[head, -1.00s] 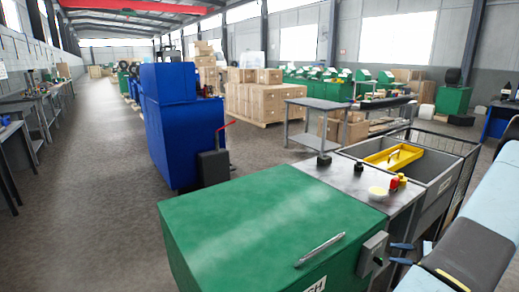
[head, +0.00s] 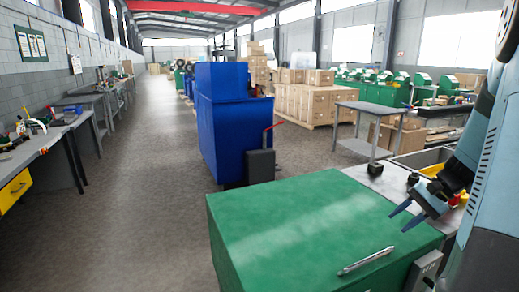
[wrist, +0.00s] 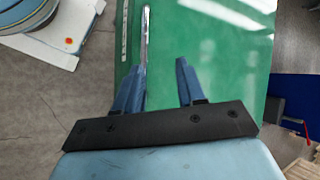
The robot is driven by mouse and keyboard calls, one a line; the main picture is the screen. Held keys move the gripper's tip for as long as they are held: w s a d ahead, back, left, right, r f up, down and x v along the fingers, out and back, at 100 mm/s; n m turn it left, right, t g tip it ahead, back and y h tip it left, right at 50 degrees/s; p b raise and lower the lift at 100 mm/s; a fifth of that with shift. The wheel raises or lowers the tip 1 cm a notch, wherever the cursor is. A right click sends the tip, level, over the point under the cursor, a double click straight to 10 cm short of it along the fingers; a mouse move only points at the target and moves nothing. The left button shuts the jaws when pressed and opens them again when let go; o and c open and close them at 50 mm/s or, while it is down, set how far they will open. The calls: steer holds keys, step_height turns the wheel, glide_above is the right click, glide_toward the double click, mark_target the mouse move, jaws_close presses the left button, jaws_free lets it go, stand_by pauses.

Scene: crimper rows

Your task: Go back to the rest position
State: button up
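My gripper (head: 406,217) is at the right of the head view, above the right part of the green machine's top (head: 300,225). Its two blue fingers are spread apart with nothing between them. In the wrist view my gripper (wrist: 163,65) shows the same gap, with the green top behind it. A silver bar handle (head: 366,260) lies along the near edge of the green top; it also shows beside the left finger in the wrist view (wrist: 146,35).
A blue machine (head: 235,125) stands behind the green one. A grey bin with a yellow tray (head: 432,171) is at the right, partly hidden by my arm. Workbenches (head: 50,150) line the left wall. The grey floor between (head: 145,190) is clear.

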steer(key=s+a+r+n+t+h, duration=0.4)
steer(key=s+a+r+n+h, duration=0.3)
steer(key=s+a+r, duration=0.8)
steer(key=shift+s+a+r+n+h, duration=0.4)
steer(key=shift+a+r+n, duration=0.35)
steer(key=shift+a+n, duration=0.4)
steer(key=shift+o, duration=0.2)
steer(key=shift+d, duration=0.1)
